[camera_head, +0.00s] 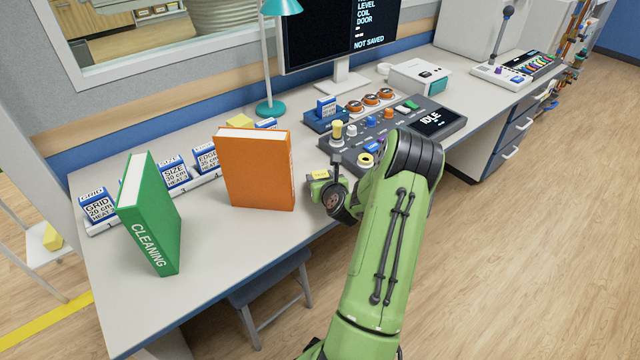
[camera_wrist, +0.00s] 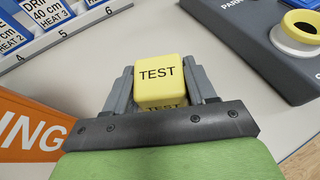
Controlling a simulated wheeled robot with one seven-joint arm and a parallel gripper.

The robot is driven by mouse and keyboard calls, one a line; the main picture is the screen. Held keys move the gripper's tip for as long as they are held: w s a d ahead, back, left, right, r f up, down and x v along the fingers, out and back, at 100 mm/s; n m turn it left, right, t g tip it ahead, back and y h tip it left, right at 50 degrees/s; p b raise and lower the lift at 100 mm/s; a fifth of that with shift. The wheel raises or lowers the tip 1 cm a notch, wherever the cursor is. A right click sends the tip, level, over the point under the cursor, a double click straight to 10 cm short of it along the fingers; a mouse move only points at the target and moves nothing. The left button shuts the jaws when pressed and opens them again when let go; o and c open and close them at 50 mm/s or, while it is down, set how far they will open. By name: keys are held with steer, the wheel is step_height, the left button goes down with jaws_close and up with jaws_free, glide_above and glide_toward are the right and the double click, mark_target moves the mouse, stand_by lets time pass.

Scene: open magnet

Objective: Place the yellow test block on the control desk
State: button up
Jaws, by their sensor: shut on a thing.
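The yellow block marked TEST (camera_wrist: 158,78) is between the two grey fingers of my gripper (camera_wrist: 160,92), which is shut on it. In the head view the block (camera_head: 319,175) shows as a small yellow patch at my gripper (camera_head: 316,180), partly hidden by the arm. It is over the grey top of the control desk (camera_head: 235,240), between the orange book and the control console. I cannot tell whether the block touches the desk top.
An orange book (camera_head: 255,170) and a green book (camera_head: 150,213) stand upright on the desk left of my gripper. A numbered rack (camera_head: 190,183) with blue-white cards is behind them. The control console (camera_head: 385,150) is close on the right. The desk's front strip is clear.

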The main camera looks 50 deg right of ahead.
steer(key=shift+r, duration=0.1)
steer(key=o, duration=1.1)
steer(key=shift+r, duration=0.15)
steer(key=v, duration=1.1)
steer(key=shift+s+a, duration=0.1)
steer(key=shift+s+a+r, duration=0.15)
steer(key=shift+s+a, duration=0.1)
